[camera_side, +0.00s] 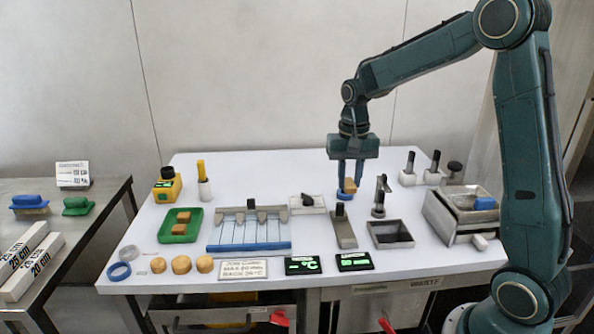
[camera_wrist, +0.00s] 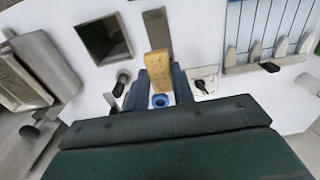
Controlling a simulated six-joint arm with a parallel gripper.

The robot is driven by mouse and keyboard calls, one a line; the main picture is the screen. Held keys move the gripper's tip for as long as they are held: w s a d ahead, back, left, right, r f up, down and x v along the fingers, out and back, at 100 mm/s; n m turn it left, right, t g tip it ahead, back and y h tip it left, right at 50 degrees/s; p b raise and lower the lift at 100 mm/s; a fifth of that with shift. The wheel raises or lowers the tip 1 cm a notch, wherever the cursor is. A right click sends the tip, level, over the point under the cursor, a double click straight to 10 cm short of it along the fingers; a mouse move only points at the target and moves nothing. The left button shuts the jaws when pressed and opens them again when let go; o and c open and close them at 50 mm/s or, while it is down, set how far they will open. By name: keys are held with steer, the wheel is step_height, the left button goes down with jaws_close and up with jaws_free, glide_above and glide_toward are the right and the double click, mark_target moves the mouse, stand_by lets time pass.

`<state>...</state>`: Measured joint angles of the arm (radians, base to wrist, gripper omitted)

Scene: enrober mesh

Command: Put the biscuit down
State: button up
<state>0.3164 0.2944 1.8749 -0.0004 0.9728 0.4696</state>
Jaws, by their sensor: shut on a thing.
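My gripper (camera_side: 349,176) is shut on a tan, oblong biscuit (camera_side: 349,187), held near the back middle of the white table. In the wrist view the biscuit (camera_wrist: 158,66) sticks out between the two fingers of my gripper (camera_wrist: 158,82). A blue ring-shaped thing (camera_side: 343,196) is just below the biscuit in the side view; it also shows between the fingers in the wrist view (camera_wrist: 159,100). I cannot tell whether the biscuit touches anything below. A wire mesh (camera_side: 235,233) with pale blue panels lies left of my gripper. A green tray (camera_side: 170,237) holds brown biscuits.
A long grey metal piece (camera_side: 344,233) and a dark square opening (camera_side: 391,235) lie in front of my gripper. A black-knobbed white plate (camera_side: 300,207) is close left; a metal stand (camera_side: 379,200) is close right. A metal box (camera_side: 450,222) stands farther right. Several round biscuits (camera_side: 181,265) lie front left.

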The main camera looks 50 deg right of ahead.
mark_target(344, 232)
steer(key=shift+f, duration=6.5)
steer(key=shift+f, duration=0.15)
steer(key=o, duration=0.8)
steer(key=shift+c, duration=0.2)
step_height(344, 232, up, 12)
steer(key=shift+r, duration=0.15)
